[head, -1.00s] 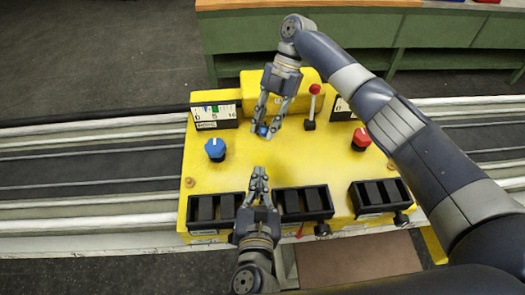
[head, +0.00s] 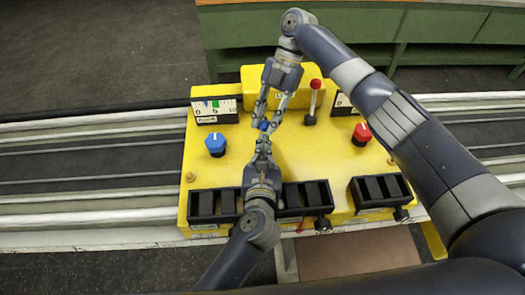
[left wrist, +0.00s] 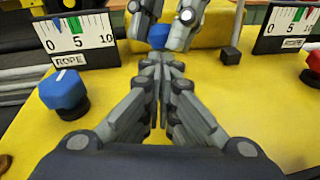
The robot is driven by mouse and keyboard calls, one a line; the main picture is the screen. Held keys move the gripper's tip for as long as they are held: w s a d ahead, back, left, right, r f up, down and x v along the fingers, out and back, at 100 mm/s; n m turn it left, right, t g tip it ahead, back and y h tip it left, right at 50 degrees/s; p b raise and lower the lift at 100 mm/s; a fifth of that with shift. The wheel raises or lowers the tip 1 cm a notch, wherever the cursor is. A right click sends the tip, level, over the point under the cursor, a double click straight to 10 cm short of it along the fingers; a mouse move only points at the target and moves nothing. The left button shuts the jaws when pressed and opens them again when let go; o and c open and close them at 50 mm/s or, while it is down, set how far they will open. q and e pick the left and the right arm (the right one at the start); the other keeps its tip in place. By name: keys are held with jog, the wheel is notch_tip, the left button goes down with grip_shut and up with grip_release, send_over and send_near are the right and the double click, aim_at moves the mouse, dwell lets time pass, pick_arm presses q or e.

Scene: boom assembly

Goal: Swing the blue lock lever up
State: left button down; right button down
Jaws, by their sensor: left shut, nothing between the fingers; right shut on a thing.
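The blue lock lever shows only as a small blue end (head: 264,125) on the yellow console (head: 215,172), mostly hidden by my grippers. It also shows in the left wrist view (left wrist: 158,36). My right gripper (head: 267,122) reaches down from the console's back and is shut on the lever, one finger on each side. My left gripper (head: 262,142) comes from the front, shut and empty, its fingertips just in front of the blue end. In the left wrist view its fingertips (left wrist: 160,65) sit right below the lever; I cannot tell whether they touch.
A blue knob (head: 215,145) stands to the left and a red knob (head: 361,135) to the right. A red-topped stick (head: 314,98) rises close to my right gripper. Black switch boxes (head: 380,189) line the front edge. A rope gauge (left wrist: 76,38) stands at the back left.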

jog(key=shift+d+f, duration=0.15)
pick_arm(q)
jog(key=shift+w+d+r, duration=0.1)
jog(key=shift+w+r, duration=0.15)
jog(key=shift+r, duration=0.25)
jog(key=shift+w+r, duration=0.25)
jog(key=shift+r, duration=0.2)
jog(key=shift+d, duration=0.1)
pick_arm(e)
jog(key=c, duration=1.3)
grip_release()
pick_arm(q)
jog(key=shift+f, duration=0.1)
